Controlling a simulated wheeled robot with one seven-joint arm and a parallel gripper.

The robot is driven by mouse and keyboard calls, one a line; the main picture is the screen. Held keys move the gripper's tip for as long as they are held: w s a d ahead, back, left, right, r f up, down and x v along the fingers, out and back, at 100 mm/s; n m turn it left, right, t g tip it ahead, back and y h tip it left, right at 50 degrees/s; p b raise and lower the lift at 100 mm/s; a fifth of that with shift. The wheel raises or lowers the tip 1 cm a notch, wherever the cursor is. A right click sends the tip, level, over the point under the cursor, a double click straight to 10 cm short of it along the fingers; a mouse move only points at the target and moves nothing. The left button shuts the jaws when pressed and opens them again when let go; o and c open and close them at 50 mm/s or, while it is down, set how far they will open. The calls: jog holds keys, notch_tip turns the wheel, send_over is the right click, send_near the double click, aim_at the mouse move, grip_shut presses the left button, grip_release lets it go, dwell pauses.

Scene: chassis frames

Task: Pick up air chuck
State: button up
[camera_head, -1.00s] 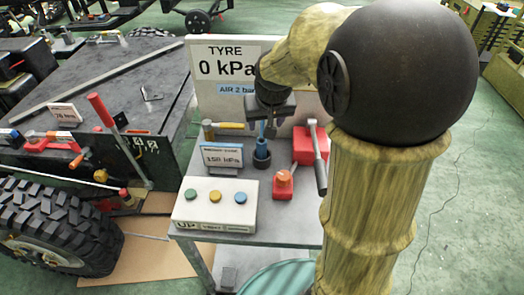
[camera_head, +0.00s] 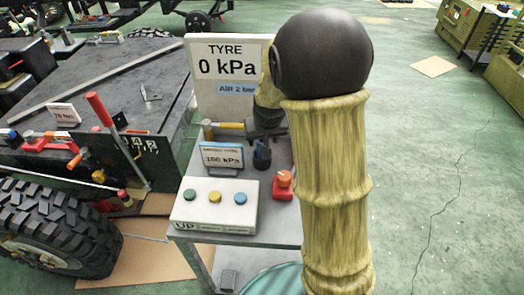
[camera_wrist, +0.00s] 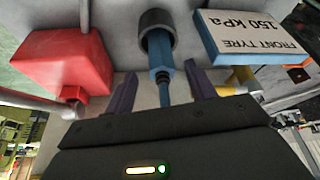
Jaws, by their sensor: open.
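The air chuck appears to be the blue tool (camera_wrist: 159,52) standing in a dark round holder (camera_wrist: 156,18) in the wrist view. My gripper (camera_wrist: 161,86) is open, with one finger on each side of the blue tool and visible gaps between. I cannot tell whether either finger touches it. In the head view my gripper (camera_head: 267,134) is right above the dark holder (camera_head: 262,158) on the grey cart, and it hides most of the tool.
A red box (camera_wrist: 68,62) and a FRONT TYRE 150 kPa sign (camera_wrist: 250,35) flank the holder. On the cart are a white button box (camera_head: 215,212), a red block with an orange knob (camera_head: 284,183) and a yellow-handled tool (camera_head: 228,126). A TYRE 0 kPa board (camera_head: 222,85) stands behind.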

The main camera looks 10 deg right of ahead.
jog(key=shift+f, duration=0.1)
jog(key=x, duration=0.5)
jog(key=shift+c, duration=0.4)
jog(key=c, duration=1.1)
